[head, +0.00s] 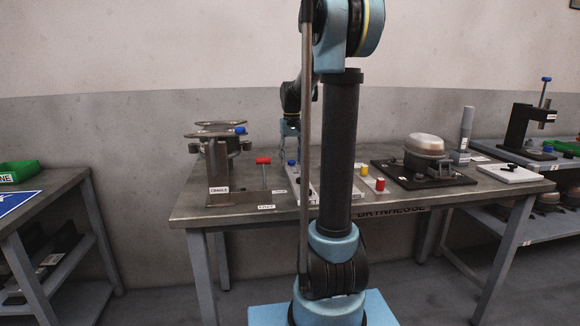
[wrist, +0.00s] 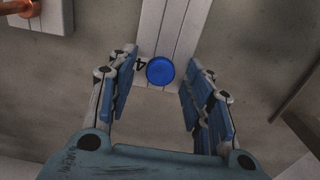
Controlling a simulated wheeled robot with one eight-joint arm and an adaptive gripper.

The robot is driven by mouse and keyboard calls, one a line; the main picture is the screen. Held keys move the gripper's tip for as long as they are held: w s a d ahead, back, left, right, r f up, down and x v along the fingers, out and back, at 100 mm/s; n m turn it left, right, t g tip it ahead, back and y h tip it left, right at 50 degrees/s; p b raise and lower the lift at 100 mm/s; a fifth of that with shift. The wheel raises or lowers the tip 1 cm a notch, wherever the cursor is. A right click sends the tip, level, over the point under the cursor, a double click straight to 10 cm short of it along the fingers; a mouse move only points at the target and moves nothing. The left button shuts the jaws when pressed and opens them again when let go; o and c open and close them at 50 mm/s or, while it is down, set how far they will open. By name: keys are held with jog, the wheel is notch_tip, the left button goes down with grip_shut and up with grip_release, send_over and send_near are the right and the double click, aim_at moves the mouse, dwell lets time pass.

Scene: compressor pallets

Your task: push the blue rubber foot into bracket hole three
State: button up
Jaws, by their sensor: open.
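In the wrist view a round blue rubber foot (wrist: 160,71) sits at the end of a pale grooved strip (wrist: 170,30), beside a printed "4". My gripper (wrist: 158,95) is open, with its blue-padded fingers on either side of the foot; no contact shows. In the head view my gripper (head: 290,130) hangs over the table, partly hidden by my arm, above a small blue piece (head: 291,163) on a pale board. At left, metal bracket plates (head: 212,133) sit on the cradle (head: 219,175), with another blue piece (head: 240,130) at their right end. Hole numbers are unreadable.
A red-handled tool (head: 263,161) stands right of the cradle. A compressor (head: 424,150) sits on a dark base (head: 450,181) at right, near a yellow piece (head: 364,170) and red piece (head: 380,185). A grey cylinder (head: 467,127) stands behind. A copper piece (wrist: 15,6) lies upper left.

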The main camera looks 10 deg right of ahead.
aim_at(292, 161)
dwell(0.9)
grip_shut()
jog(key=shift+r, duration=0.2)
jog(key=shift+r, duration=2.65)
jog(key=shift+r, duration=0.2)
jog(key=shift+s, duration=0.15)
